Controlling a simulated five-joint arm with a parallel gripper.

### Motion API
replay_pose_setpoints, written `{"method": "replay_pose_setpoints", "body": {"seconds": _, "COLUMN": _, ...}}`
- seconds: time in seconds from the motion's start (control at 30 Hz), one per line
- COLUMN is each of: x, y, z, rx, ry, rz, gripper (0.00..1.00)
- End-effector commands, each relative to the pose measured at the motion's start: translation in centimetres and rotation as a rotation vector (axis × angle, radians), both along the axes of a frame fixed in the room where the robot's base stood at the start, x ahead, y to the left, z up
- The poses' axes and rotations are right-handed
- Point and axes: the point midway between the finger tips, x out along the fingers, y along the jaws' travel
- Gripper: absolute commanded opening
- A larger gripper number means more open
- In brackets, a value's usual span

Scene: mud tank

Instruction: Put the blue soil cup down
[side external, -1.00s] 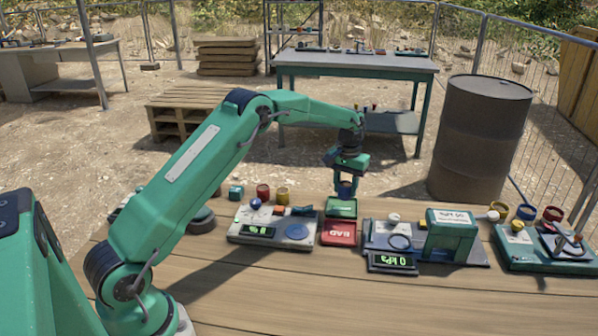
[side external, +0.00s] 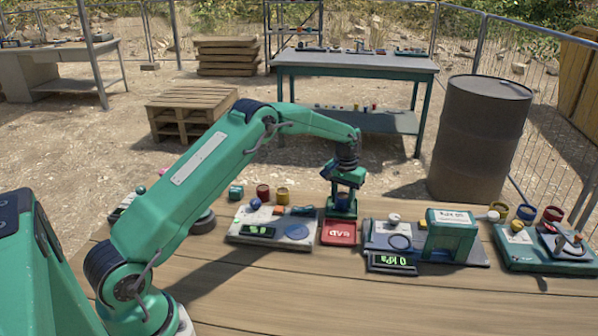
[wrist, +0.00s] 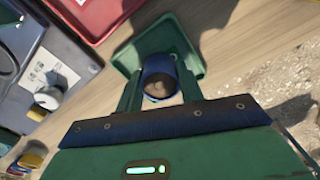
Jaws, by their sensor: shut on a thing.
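My gripper (side external: 342,206) is low over the green tray at the back of the bench. The wrist view shows my gripper (wrist: 159,88) shut on the blue soil cup (wrist: 160,68), with brown soil visible inside it. The cup is between the two fingers, over the green tray (wrist: 150,38). In the side view the blue soil cup (side external: 343,198) shows partly between the fingers, and they hide most of the tray. I cannot tell whether the cup's base touches the tray floor.
A red tray (side external: 338,241) lies just in front of the green one. A scale (side external: 273,232) with a green display is to its left. A tester (side external: 450,236) reading 0 kPa is to its right. Several small cups stand behind the scale. Bare wood lies in front.

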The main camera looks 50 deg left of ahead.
Motion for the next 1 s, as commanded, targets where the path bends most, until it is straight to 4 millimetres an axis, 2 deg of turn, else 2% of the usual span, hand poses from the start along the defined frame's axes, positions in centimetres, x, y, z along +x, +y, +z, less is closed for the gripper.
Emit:
{"method": "replay_pose_setpoints", "body": {"seconds": 0.23, "x": 0.0, "y": 0.0, "z": -0.2, "rx": 0.000, "ry": 0.000, "rz": 0.000, "gripper": 0.10}}
{"method": "replay_pose_setpoints", "body": {"seconds": 0.27, "x": 0.0, "y": 0.0, "z": -0.3, "rx": 0.000, "ry": 0.001, "rz": 0.000, "gripper": 0.39}}
{"method": "replay_pose_setpoints", "body": {"seconds": 0.37, "x": 0.0, "y": 0.0, "z": -0.3, "rx": 0.000, "ry": 0.000, "rz": 0.000, "gripper": 0.59}}
{"method": "replay_pose_setpoints", "body": {"seconds": 0.77, "x": 0.0, "y": 0.0, "z": 0.0, "rx": 0.000, "ry": -0.001, "rz": 0.000, "gripper": 0.59}}
{"method": "replay_pose_setpoints", "body": {"seconds": 1.0, "x": 0.1, "y": 0.0, "z": 1.8, "rx": 0.001, "ry": -0.002, "rz": 0.000, "gripper": 0.59}}
